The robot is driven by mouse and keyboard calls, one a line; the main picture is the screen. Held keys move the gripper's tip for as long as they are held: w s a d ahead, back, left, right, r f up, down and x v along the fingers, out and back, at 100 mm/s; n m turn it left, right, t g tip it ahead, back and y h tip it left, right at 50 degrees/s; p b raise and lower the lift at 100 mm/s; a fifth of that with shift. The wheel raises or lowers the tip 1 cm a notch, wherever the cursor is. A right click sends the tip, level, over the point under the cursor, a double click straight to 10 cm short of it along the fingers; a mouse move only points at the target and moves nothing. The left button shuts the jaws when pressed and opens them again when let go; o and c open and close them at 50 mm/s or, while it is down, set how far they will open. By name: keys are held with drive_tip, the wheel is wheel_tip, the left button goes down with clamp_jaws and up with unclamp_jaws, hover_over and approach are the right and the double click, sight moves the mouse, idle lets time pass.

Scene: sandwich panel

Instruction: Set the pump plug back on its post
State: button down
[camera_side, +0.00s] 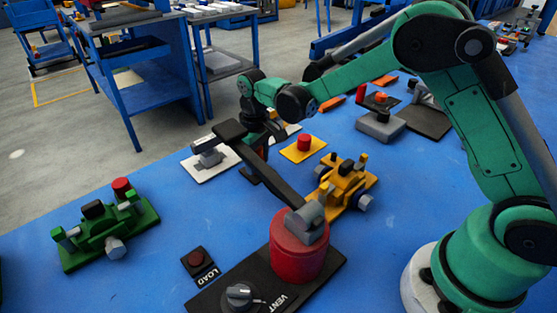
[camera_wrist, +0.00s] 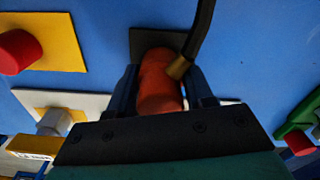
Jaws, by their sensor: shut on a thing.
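The pump plug appears to be the orange-red cylinder (camera_wrist: 158,82) with a brass fitting and a black cable running up from its side. My gripper (camera_wrist: 161,78) has a finger on each side of it and is shut on it. In the side view my gripper (camera_side: 264,140) is over the middle of the table, with only a bit of orange showing behind the dark lever. A small black plate (camera_wrist: 145,38) lies beyond the plug in the wrist view. I cannot make out the post, or whether the plug touches anything below it.
A dark lever (camera_side: 274,178) slants from a red cylinder (camera_side: 297,257) up past my gripper. Beside the gripper are a white plate with a grey fitting (camera_side: 209,158), a yellow plate with a red knob (camera_side: 304,143), and a yellow fixture (camera_side: 345,183). A green fixture (camera_side: 103,228) stands left.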

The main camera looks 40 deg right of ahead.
unclamp_jaws()
idle(0.3)
drive_tip(key=shift+r, duration=3.8)
